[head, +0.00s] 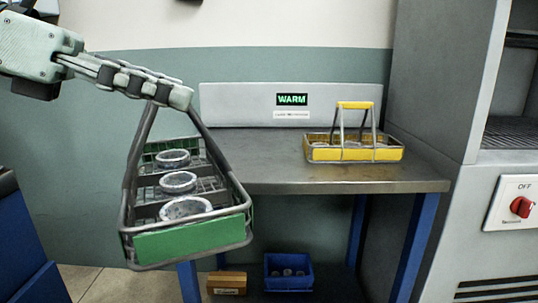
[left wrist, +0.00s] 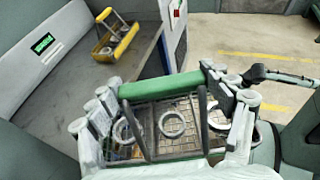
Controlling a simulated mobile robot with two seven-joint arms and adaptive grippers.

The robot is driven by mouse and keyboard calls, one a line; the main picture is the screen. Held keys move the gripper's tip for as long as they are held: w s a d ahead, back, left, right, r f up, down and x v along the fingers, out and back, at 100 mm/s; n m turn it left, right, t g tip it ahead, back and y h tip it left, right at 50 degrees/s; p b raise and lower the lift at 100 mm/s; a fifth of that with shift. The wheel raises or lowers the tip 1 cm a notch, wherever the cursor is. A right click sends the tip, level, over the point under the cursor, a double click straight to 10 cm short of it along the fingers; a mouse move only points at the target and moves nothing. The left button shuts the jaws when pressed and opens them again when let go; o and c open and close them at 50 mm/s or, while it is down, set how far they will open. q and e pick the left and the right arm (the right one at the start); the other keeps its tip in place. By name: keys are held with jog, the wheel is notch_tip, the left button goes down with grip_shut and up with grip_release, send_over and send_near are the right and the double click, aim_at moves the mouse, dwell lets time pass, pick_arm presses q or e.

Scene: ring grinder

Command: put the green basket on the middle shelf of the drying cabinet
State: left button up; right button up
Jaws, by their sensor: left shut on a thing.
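The green basket (head: 195,240) is a grey wire basket with a green front plate. It holds several grey rings and hangs tilted in the air at the left of the head view, in front of the bench. My left gripper (head: 176,96) is shut on its handle, above the basket; the fingers hide the grip bar in the head view. The left wrist view shows the green grip bar (left wrist: 160,86) between the fingers, with rings below. The drying cabinet (head: 432,80) stands at the right, its front partly cut off. A wire shelf (head: 510,133) shows inside; I cannot tell which level it is.
A yellow basket (head: 352,153) with rings stands on the right of the metal bench (head: 265,160). A grey box with a green "WARM" display (head: 292,99) is behind it. A blue bin (head: 289,272) and a brown box (head: 227,283) are below. The cabinet's red knob (head: 521,207) is at OFF.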

pick_arm(q)
jog(key=w+a+f+t, duration=0.1)
jog(key=a+f, duration=0.1)
jog(key=f, duration=0.9)
jog(key=w+a+f+n+t+y, duration=0.1)
jog(key=a+f, duration=0.1)
jog(key=f, duration=0.9)
jog(key=w+a+f+n, duration=0.1)
jog(key=a+f, duration=0.1)
jog(key=f, duration=1)
jog(key=shift+w+a+t, duration=0.25)
jog(key=shift+t, duration=0.15)
jog(key=shift+f, duration=0.1)
